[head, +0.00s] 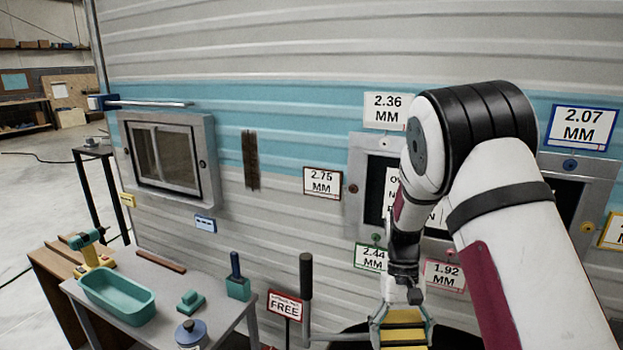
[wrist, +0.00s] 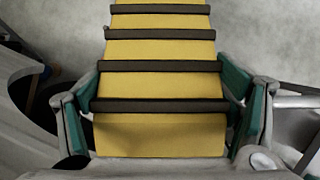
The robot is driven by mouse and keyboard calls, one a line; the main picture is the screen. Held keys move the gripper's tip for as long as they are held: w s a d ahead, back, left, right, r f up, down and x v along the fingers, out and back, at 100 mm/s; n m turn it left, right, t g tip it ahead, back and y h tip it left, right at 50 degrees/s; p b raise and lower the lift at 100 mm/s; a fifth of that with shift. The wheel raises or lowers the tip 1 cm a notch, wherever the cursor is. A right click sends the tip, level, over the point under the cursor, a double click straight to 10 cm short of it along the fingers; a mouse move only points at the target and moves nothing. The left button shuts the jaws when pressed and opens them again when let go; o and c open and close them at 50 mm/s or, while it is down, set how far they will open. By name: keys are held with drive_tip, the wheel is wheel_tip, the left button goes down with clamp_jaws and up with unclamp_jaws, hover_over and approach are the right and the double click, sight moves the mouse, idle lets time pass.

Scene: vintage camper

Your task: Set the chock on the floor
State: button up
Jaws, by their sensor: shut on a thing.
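The chock (head: 403,333) is yellow with dark cross ribs. It shows at the bottom edge of the head view, and its lower part is cut off there. My gripper (head: 402,314) is shut on it, below the wall labels of the camper. In the wrist view, the chock (wrist: 160,83) fills the middle between the green-padded fingers of my gripper (wrist: 165,110). The grey floor (wrist: 262,38) shows beyond it. I cannot tell how far the chock is above the floor, or whether it touches it.
The camper wall (head: 270,50) stands straight ahead. A work table (head: 150,270) at lower left bears a teal tray (head: 118,292), a teal block (head: 190,302) and a blue-lidded jar (head: 191,333). A "FREE" sign (head: 285,305) stands by the wall. Open floor (head: 40,170) lies far left.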

drive_tip(key=s+r+p, duration=0.1)
drive_tip(key=r+p, duration=0.1)
drive_tip(key=s+r+p, duration=0.1)
drive_tip(key=r+p, duration=0.1)
drive_tip(key=s+r+p, duration=0.2)
drive_tip(key=shift+r, duration=0.35)
drive_tip(key=shift+w, duration=0.1)
